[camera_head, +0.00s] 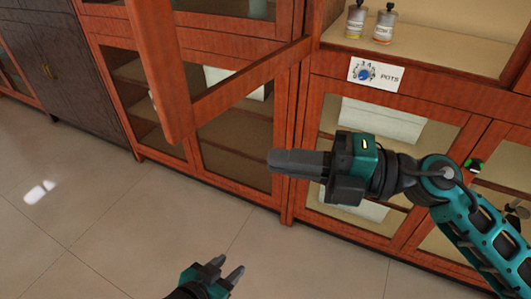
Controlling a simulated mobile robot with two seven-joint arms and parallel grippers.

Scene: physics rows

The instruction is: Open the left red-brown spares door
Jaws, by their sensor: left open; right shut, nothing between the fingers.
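A red-brown framed glass door (160,72) stands swung open from the upper cabinet, its free edge towards me and its lower rail running back to the cabinet upright on the right. No spares label shows, so I cannot tell whether it is the left spares door. My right gripper (273,161) is shut and empty, in front of the lower cabinets, below and to the right of the open door. My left gripper (228,265) is open and empty, low at the bottom edge, well below the door.
Lower red-brown glass doors (235,140) are closed beneath the open door. A POTS label (375,75) sits under an open shelf with two small bottles (384,24). A dark cabinet (60,75) stands at left. The tiled floor (100,220) is clear.

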